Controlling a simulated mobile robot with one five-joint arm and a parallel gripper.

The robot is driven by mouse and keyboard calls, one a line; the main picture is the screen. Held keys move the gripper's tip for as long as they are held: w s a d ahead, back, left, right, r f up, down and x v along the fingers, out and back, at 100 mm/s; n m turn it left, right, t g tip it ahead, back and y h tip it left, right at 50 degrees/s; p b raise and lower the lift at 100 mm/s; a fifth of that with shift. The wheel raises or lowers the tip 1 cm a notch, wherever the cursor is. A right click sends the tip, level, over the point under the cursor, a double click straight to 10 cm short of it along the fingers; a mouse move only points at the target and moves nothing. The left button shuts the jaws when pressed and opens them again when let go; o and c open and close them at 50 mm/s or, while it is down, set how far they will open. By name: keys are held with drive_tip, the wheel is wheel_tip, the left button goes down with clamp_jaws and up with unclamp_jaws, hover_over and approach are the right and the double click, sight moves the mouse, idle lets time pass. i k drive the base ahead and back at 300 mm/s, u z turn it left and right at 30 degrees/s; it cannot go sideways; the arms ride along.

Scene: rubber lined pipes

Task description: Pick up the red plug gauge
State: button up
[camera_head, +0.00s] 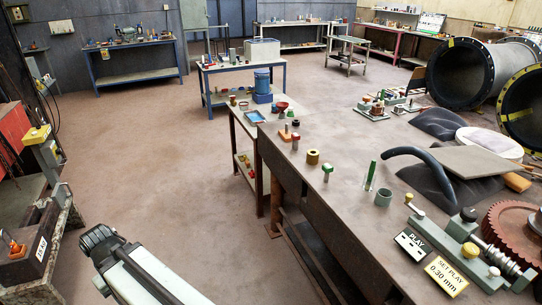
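A small piece with a red top and pale body (295,141) stands upright on the long brown workbench (330,220), near its left edge. It may be the red plug gauge, but it is too small to be sure. A similar piece with a green top (327,173) stands nearer, and a brass-coloured ring (312,157) lies between them. The arm reaches in from the bottom of the view, with the dark end of my gripper (98,238) above the floor, left of the bench and well apart from the pieces. Its fingers cannot be made out.
A grey cup (383,197), a green upright rod (370,175) and a curved dark hose (418,165) are on the bench. A gear fixture (480,250) and large pipes (470,72) are at right. A blue-framed table (238,68) stands behind. The floor at left centre is clear.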

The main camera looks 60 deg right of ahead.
sight(296, 137)
drive_tip(key=z, duration=1.4)
drive_tip(key=i, duration=1.45)
drive_tip(key=u, duration=2.55)
